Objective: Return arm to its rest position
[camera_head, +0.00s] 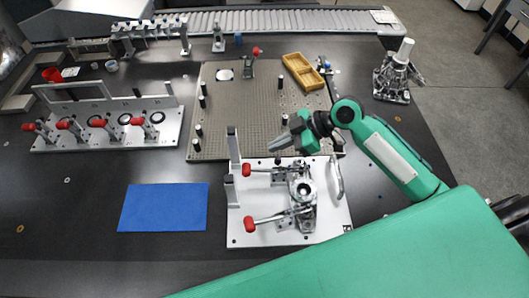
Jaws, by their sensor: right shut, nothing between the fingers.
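My right arm comes in from the lower right, green with a dark wrist. My right gripper (282,143) is shut and empty. In the picture it lies over the front part of the perforated plate, just beyond the white fixture plate (243,226). That fixture carries a metal part (304,191) and two red-handled clamps (262,222). I cannot tell the gripper's exact height above the plate. A large green arm section crosses the bottom right and hides the table's front edge there. My left gripper is not in view.
A perforated plate (228,112) with dark posts lies mid-table, with a yellow tray (303,72) on it. A clamp rack (106,124) is at left. A blue mat (163,207) lies front left. A metal casting (397,75) stands back right. A conveyor (270,20) runs behind.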

